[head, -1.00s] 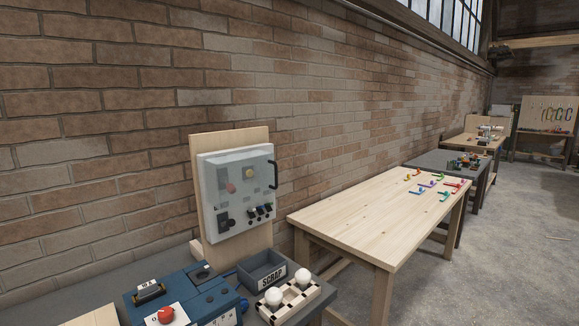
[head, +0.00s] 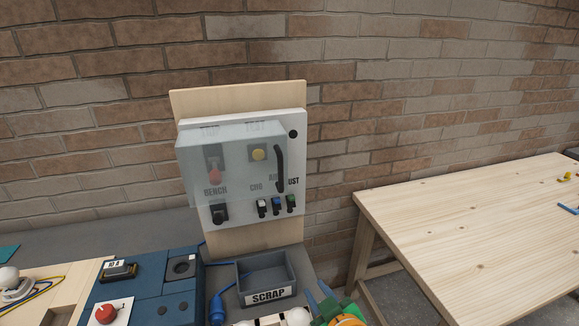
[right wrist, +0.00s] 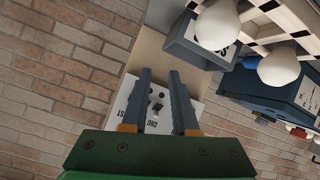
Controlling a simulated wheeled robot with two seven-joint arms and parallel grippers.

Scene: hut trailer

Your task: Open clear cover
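The clear cover (head: 232,190) is a see-through box on the upper part of the white switch panel (head: 298,215). It appears shut over a red knob and a yellow button. Its dark upright handle (head: 280,168) is at its right side. My right gripper (head: 322,296) is at the bottom of the head view, below and to the right of the cover, apart from it. In the right wrist view my right gripper (right wrist: 161,75) is open, with nothing between its fingers. The lower panel switches (right wrist: 157,103) show between the fingers there. My left gripper is not in view.
The grey scrap bin (head: 266,298) stands below the panel. A blue box (head: 150,295) with a red button stands at the lower left. White bulbs (right wrist: 280,68) are close to my right gripper. A wooden table (head: 470,220) is at the right, past a gap.

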